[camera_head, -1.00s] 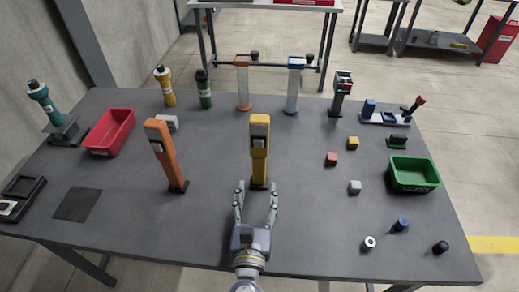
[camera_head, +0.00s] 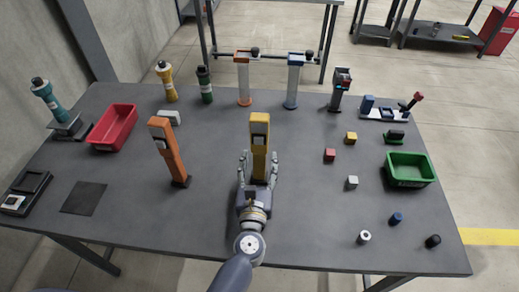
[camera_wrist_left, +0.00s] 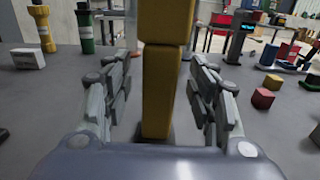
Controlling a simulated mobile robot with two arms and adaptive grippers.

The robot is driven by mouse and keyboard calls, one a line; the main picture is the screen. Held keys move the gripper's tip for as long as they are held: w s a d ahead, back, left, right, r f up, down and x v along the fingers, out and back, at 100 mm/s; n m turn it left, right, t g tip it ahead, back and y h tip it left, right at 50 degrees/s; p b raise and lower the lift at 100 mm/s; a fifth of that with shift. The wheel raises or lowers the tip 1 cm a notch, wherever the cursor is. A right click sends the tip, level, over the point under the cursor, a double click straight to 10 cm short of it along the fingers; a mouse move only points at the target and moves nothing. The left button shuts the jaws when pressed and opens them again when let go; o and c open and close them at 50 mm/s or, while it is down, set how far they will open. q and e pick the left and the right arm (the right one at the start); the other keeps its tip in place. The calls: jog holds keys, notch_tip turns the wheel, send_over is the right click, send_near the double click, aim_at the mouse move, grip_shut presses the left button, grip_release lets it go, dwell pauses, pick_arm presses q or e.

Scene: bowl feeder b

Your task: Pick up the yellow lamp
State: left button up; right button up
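The yellow lamp (camera_head: 259,135) stands upright near the middle of the table, with a pale panel near its top. My left gripper (camera_head: 258,168) is at the lamp's lower part, with one finger on each side of it. In the left wrist view, the lamp's yellow post (camera_wrist_left: 163,75) rises between the open fingers (camera_wrist_left: 160,90), with a visible gap on both sides. The lamp's base is mostly hidden behind the gripper in the head view. My right gripper is not in view.
An orange lamp (camera_head: 167,150) stands to the left, near a red bin (camera_head: 113,128). A green bin (camera_head: 408,184) and small cubes, including a red one (camera_head: 329,155), lie to the right. Bottles (camera_head: 166,83) and posts (camera_head: 293,82) stand at the back.

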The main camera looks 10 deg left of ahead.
pick_arm(q)
grip_shut()
jog(key=shift+r, duration=0.15)
jog(key=shift+r+p, duration=0.85)
notch_tip(320, 180, up, 2)
jog(key=shift+p, duration=0.85)
jog(key=b, duration=0.3)
send_near(259, 154)
jog(key=s+d+r, duration=0.1)
jog(key=s, duration=0.5)
jog(key=shift+s+d+r, duration=0.1)
jog(key=shift+s+d, duration=0.05)
